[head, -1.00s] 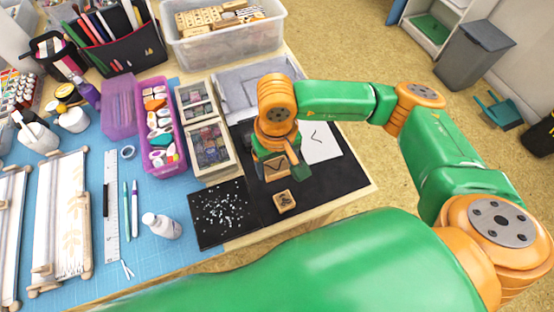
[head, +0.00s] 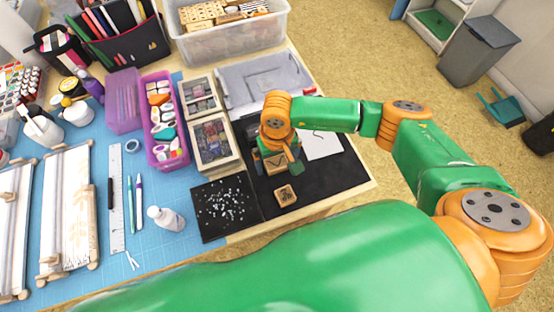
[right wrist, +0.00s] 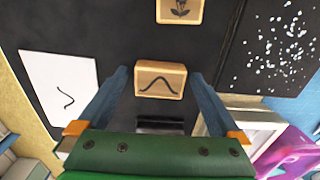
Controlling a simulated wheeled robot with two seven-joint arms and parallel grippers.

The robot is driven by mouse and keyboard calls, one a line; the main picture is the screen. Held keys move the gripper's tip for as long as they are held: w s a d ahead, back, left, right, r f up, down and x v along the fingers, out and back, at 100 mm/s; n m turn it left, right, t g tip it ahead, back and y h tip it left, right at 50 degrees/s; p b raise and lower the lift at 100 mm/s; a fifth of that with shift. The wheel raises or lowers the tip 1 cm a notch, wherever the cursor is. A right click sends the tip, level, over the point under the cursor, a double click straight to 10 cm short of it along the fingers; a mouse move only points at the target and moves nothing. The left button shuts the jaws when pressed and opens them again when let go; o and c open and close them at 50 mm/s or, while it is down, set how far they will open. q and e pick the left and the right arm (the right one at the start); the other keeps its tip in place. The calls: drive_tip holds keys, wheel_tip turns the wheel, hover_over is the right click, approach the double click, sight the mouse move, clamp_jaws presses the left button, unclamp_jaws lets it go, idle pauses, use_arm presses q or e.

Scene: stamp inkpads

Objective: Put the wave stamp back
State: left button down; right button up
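The wave stamp (right wrist: 160,80) is a small wooden block with a black wave mark on its upper face. It stands on the black mat (right wrist: 110,30) and also shows in the head view (head: 275,163). My right gripper (right wrist: 160,74) is above it, with one blue finger on each side and a visible gap to the block on both sides. My right gripper (head: 277,158) partly covers the stamp in the head view. A white paper (head: 321,141) with a black wave line lies beside it. My left gripper is not in view.
A second wooden stamp with a flower mark (head: 285,195) stands nearer the front edge. A black sheet with white specks (head: 225,208) and two glass-topped boxes (head: 213,140) lie to the left. A clear bin (head: 232,38) of wooden blocks is behind. The right part of the mat is clear.

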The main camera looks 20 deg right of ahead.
sight(277, 164)
drive_tip(key=shift+r, duration=0.5)
wheel_tip(277, 164, up, 11)
drive_tip(key=b, duration=0.1)
drive_tip(key=shift+r+b, duration=0.2)
drive_tip(key=shift+b, duration=0.2)
drive_tip(key=shift+s+f, duration=0.1)
